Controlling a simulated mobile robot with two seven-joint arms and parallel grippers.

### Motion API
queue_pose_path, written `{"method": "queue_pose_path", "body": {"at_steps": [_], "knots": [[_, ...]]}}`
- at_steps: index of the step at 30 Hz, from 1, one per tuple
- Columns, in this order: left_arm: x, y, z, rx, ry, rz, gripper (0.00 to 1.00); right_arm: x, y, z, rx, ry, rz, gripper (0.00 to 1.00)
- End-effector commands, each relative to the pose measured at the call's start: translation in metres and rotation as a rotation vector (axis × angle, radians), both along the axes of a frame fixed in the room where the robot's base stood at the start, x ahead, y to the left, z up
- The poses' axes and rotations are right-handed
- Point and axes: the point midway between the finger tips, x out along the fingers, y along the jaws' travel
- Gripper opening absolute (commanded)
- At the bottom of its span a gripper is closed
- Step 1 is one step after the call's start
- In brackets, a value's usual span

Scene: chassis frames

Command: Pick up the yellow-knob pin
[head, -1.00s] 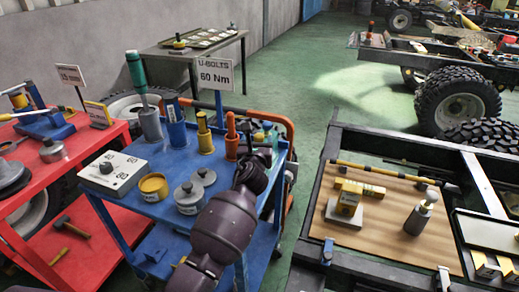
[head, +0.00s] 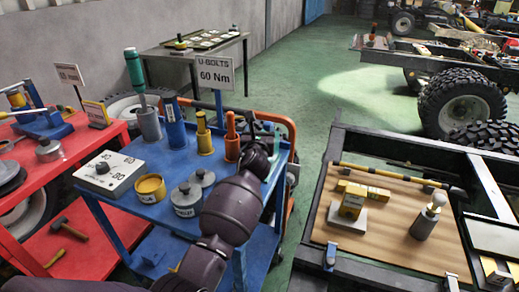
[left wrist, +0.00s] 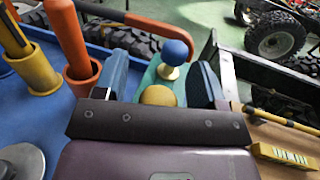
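The yellow-knob pin shows in the left wrist view as a round yellow knob (left wrist: 158,95) between my fingers, close to the palm. A blue-knob pin (left wrist: 175,52) stands just beyond it, over a teal holder (left wrist: 148,82). My left gripper (left wrist: 160,78) is open, one finger on each side of the yellow knob, with visible gaps. In the head view my left gripper (head: 272,153) is at the right end of the blue cart (head: 150,205), and my arm hides most of the pins. The yellow pin's shaft is hidden. My right gripper is not in view.
An orange cup (head: 232,148), yellow cup (head: 204,141) and blue cup (head: 176,132) stand left of my gripper. An orange tube rail (head: 288,125) runs behind the cart. A chassis frame with a wooden board (head: 385,240) is at right.

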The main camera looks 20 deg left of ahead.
Motion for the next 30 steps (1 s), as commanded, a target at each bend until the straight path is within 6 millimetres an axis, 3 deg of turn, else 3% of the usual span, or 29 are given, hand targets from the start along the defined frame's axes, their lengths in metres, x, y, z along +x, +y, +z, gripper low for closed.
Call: {"method": "queue_pose_path", "body": {"at_steps": [1,10,20,23,30], "knots": [[0.0,0.0,0.0,0.0,0.0,0.0,0.57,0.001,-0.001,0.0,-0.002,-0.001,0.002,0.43],[0.0,0.0,0.0,0.0,0.0,0.0,0.11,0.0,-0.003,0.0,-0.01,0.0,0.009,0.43],[0.0,0.0,0.007,0.001,-0.004,0.0,0.11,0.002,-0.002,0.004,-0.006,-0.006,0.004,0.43],[0.0,0.0,0.022,0.002,-0.009,-0.001,0.11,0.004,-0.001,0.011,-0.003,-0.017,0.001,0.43],[0.0,0.001,0.081,0.005,-0.015,0.0,0.11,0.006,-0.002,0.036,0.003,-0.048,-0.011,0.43]]}}
